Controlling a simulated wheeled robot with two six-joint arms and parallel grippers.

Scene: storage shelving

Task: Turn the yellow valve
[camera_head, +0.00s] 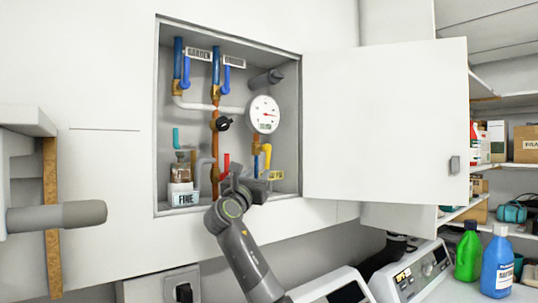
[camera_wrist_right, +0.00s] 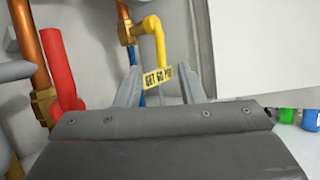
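The yellow valve (camera_head: 266,154) has a bent yellow handle and sits low on the right inside the open wall cabinet (camera_head: 228,43). It also shows in the right wrist view (camera_wrist_right: 158,38), upper centre, joined to a brass fitting on its left. My right gripper (camera_wrist_right: 161,70) is open and empty. Its two fingers point at the valve, with the handle beyond the tips and no contact visible. A yellow tag with black letters (camera_wrist_right: 158,78) shows between the fingers. In the head view my right gripper (camera_head: 244,178) is at the cabinet's lower opening, below the valve. My left gripper is not in view.
A red handle (camera_wrist_right: 62,60) stands left of the gripper. A white pressure gauge (camera_head: 264,114) is above the valve. The open white cabinet door (camera_head: 385,120) stands to the right. Copper pipe (camera_head: 214,150) and a jar labelled FIRE (camera_head: 181,194) are further left.

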